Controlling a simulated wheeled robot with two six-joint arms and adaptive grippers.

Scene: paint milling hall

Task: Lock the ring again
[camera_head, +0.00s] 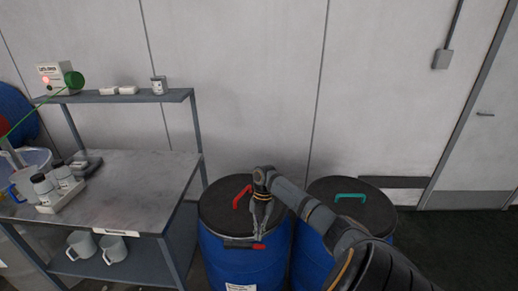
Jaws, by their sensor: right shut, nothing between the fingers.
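A blue drum (243,265) with a black lid (216,205) and a red handle (241,196) stands in the middle foreground. At the front of its rim is a dark lever with a red end (259,246), which looks like the lever of the locking ring. It lies roughly along the rim; whether it is fully latched is too small to tell. My right gripper (258,234) points down over the lid's front right, shut and empty, its fingertips just above the lever. I cannot tell whether they touch it. My left gripper is not in view.
A second blue drum with a black lid (375,208) and teal handle (350,196) stands close on the right, partly behind my right arm. A grey bench (135,185) with bottles, jugs and a shelf (135,97) is on the left. Floor is clear towards the door (490,150).

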